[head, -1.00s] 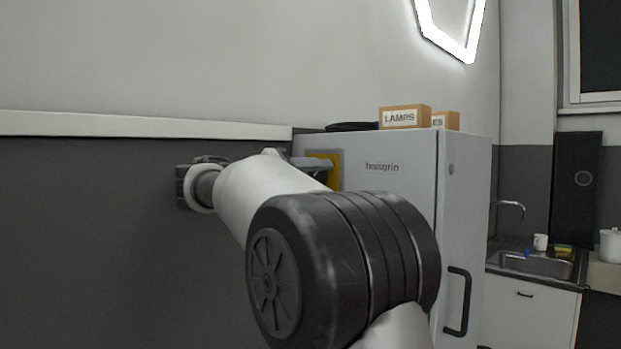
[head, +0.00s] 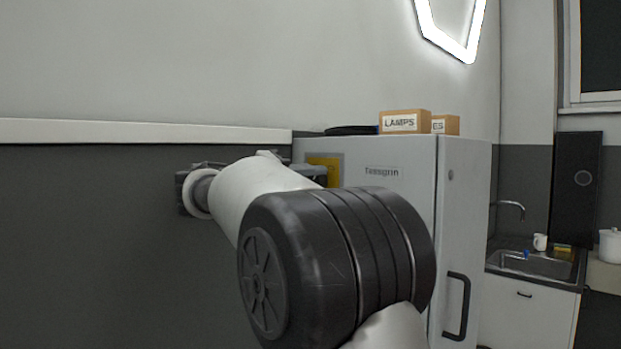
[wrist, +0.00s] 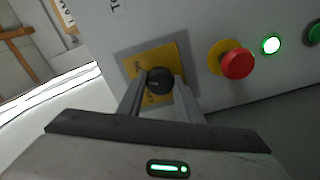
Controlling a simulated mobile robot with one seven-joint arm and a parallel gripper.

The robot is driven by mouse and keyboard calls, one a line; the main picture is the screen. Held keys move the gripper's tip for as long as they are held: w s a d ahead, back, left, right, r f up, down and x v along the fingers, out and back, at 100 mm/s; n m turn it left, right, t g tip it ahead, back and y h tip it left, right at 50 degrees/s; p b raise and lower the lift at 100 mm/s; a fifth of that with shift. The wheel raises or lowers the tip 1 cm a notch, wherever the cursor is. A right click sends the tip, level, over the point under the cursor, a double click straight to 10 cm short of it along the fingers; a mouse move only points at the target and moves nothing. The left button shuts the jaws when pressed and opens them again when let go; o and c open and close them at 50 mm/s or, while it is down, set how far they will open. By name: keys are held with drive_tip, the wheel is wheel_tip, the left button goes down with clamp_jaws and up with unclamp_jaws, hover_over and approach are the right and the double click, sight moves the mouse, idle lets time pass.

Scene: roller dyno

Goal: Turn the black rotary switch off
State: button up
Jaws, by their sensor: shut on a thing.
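The black rotary switch (wrist: 160,80) sits on a yellow plate (wrist: 138,68) on the grey cabinet front. In the wrist view my gripper (wrist: 160,90) has one finger on each side of the knob and is shut on it. In the head view the yellow plate (head: 325,164) shows at the cabinet's upper left, and my gripper (head: 318,175) reaches it from the left. The knob is hidden there behind my gripper and arm. I cannot read which position the knob points to.
A red emergency button (wrist: 237,64) and a lit green lamp (wrist: 271,45) sit beside the switch. The grey cabinet (head: 380,152) carries boxes (head: 404,121) on top. A sink counter (head: 540,264) stands at the right. The wall at left is bare.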

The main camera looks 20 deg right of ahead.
drive_tip(key=n+p, duration=0.2)
drive_tip(key=n, duration=0.1)
drive_tip(key=shift+r+n, duration=0.15)
drive_tip(key=shift+n, duration=0.25)
drive_tip(key=n+p, duration=0.3)
drive_tip(key=n, duration=0.1)
drive_tip(key=shift+r+n, duration=0.1)
drive_tip(key=shift+n, duration=0.2)
drive_tip(key=n+p, duration=0.3)
drive_tip(key=shift+n+p, duration=0.95)
drive_tip(key=shift+n, duration=0.35)
drive_tip(key=shift+f, duration=0.25)
drive_tip(key=o, duration=1)
drive_tip(key=shift+o, duration=0.2)
